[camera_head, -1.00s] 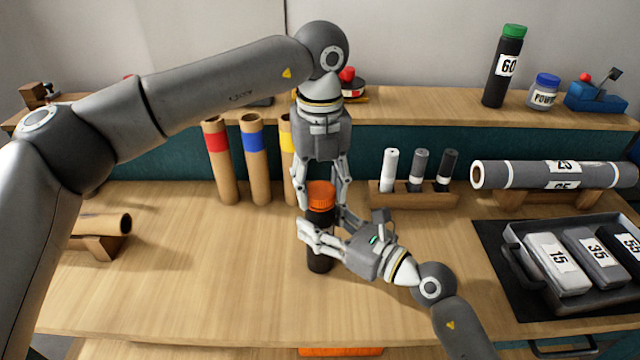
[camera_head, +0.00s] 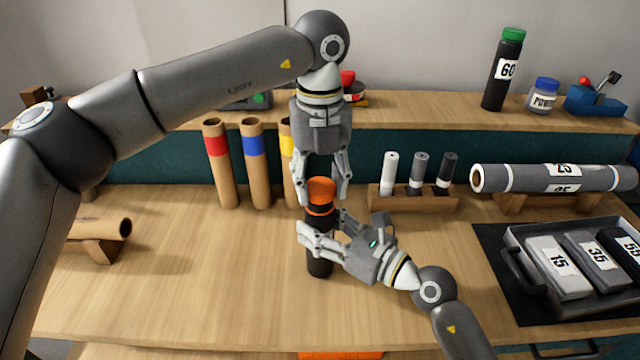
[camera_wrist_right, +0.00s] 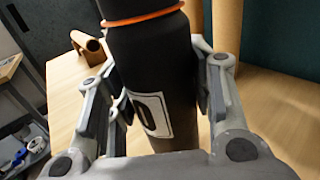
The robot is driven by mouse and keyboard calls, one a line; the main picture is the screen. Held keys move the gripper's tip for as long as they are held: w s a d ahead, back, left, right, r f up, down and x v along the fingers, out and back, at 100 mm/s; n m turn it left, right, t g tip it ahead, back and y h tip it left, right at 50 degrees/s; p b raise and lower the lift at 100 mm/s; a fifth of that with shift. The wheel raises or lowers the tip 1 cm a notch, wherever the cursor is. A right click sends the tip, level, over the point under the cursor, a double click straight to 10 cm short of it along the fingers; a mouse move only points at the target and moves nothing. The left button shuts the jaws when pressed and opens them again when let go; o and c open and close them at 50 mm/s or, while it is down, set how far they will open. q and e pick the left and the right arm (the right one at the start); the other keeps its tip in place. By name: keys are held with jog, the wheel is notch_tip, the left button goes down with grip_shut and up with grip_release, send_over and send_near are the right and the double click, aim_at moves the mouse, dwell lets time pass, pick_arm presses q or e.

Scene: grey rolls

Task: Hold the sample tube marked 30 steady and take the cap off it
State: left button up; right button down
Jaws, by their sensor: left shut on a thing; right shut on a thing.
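The black sample tube (camera_head: 320,268) stands upright on the bench. The wrist view shows its body (camera_wrist_right: 160,75) with a partly hidden white label (camera_wrist_right: 152,115) on which a 0 shows. My right gripper (camera_head: 322,240) is shut on the tube's body, one finger on each side. My left gripper (camera_head: 322,195) points down from above, shut on the orange cap (camera_head: 321,188). Below the cap a dark band and a thin orange ring (camera_head: 320,210) show. I cannot tell whether the cap is fully clear of the neck.
A rack with small tubes (camera_head: 415,200) stands right of the tube, and cardboard rolls (camera_head: 220,165) stand behind left. A tray (camera_head: 520,275) with numbered blocks lies at the right. The bench front left is clear.

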aim_at(320, 186)
pick_arm(q)
jog(key=shift+r, duration=0.2)
jog(key=shift+r, duration=2.05)
pick_arm(e)
jog(key=c, duration=0.6)
grip_release()
